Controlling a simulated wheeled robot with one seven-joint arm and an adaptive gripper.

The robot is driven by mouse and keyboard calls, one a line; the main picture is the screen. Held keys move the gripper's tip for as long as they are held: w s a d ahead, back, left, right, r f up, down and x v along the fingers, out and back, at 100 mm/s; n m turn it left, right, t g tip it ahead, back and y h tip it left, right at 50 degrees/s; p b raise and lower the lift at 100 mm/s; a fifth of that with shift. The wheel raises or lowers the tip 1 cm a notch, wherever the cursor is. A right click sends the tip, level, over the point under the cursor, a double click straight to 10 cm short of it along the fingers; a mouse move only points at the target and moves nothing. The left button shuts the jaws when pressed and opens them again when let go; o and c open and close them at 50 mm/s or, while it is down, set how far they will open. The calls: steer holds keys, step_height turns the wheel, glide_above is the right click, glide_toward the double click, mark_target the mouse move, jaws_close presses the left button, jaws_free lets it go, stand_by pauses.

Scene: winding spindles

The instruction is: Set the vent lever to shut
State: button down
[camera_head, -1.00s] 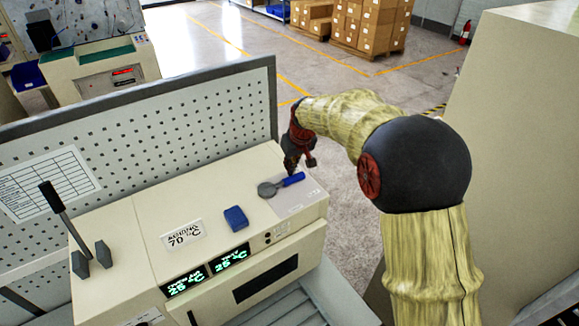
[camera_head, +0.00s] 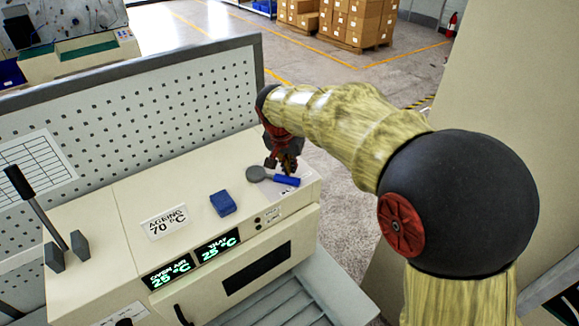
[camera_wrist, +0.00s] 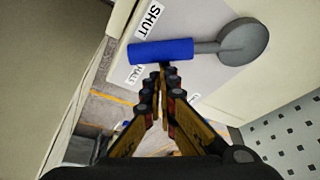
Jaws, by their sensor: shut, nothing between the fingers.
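The vent lever has a grey round hub (camera_head: 257,173) and a blue handle (camera_head: 286,181), on the machine top's right end. In the wrist view the blue handle (camera_wrist: 160,51) points left from the grey hub (camera_wrist: 243,42). Its tip lies between the SHUT label (camera_wrist: 146,22) and the HALF label (camera_wrist: 135,74), past HALF towards SHUT. A third label (camera_wrist: 195,99) is mostly hidden by my fingers. My gripper (camera_wrist: 161,72) is shut and empty, its fingertips at the handle's HALF-side edge, seemingly touching it. It also shows in the head view (camera_head: 283,164), just behind the handle.
A blue block (camera_head: 223,203) and an AGEING 70 °C sign (camera_head: 166,221) stand left of the vent lever. A black-handled lever (camera_head: 35,205) stands at the far left. A perforated panel (camera_head: 150,120) rises along the machine's back. The floor lies beyond the machine's right end.

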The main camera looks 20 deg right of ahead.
mark_target(289, 178)
steer(key=s+a+m+b, duration=0.1)
steer(key=s+m+g+h+b, duration=0.1)
steer(key=s+m, duration=0.1)
steer(key=shift+a+f+m, duration=0.15)
steer(key=shift+a+m, duration=0.15)
steer(key=shift+a, duration=0.1)
steer(key=shift+s+a+m+g+b, duration=0.3)
steer(key=shift+s+a+m+b, duration=0.35)
steer(key=shift+m, duration=0.35)
steer(key=shift+s+a+b, duration=0.3)
steer(key=shift+s+a, duration=0.05)
steer(key=shift+a, duration=0.1)
